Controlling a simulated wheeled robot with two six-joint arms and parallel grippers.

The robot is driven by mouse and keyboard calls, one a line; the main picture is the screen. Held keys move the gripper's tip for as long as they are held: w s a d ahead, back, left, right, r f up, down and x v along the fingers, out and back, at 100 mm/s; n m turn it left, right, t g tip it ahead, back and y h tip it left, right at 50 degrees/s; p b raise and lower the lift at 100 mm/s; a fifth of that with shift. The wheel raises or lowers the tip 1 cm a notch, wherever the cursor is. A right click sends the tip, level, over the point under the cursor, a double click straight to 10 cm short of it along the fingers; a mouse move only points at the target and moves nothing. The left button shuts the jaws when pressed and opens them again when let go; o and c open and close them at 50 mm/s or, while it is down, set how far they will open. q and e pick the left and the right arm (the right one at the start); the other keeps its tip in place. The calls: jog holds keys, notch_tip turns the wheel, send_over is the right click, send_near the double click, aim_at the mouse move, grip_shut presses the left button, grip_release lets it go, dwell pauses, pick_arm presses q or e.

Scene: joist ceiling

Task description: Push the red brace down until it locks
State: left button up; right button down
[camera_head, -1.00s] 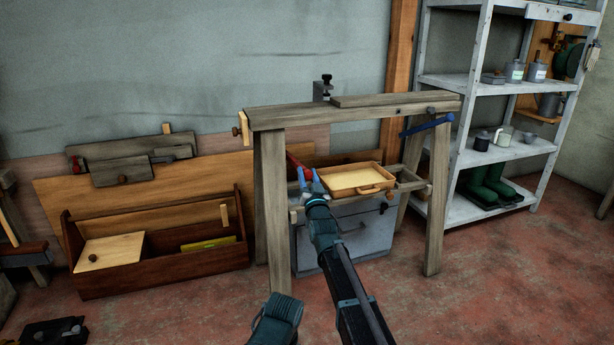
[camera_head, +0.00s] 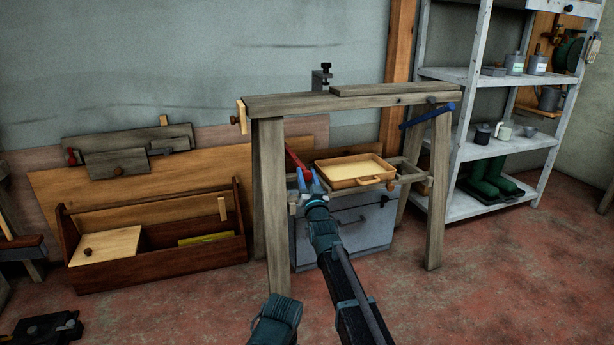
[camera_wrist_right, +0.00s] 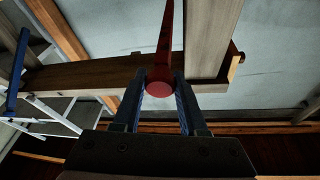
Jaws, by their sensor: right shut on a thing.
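The red brace (camera_head: 295,158) is a slim red bar on the left side of the wooden sawhorse (camera_head: 262,190). In the head view it slants down to the right from behind the left leg to my right gripper (camera_head: 311,180). In the right wrist view the red brace (camera_wrist_right: 164,40) runs away from me under the beam, its round end between the two fingers. My right gripper (camera_wrist_right: 161,88) is shut on that end. Whether the brace is locked cannot be told.
A blue brace (camera_head: 428,115) slants at the sawhorse's right side. A shallow wooden tray (camera_head: 340,183) rests on the lower rails above a grey cabinet (camera_head: 350,235). A toolbox (camera_head: 160,275) stands left and a metal shelf (camera_head: 470,135) right.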

jog(key=c, duration=0.7)
grip_release()
jog(key=shift+a+f, duration=0.1)
jog(key=shift+f, duration=0.2)
jog(key=shift+c, duration=0.2)
jog(key=shift+o, duration=1.4)
jog(key=b+v, duration=0.3)
jog(key=v, duration=1.1)
jog(key=shift+r, duration=0.15)
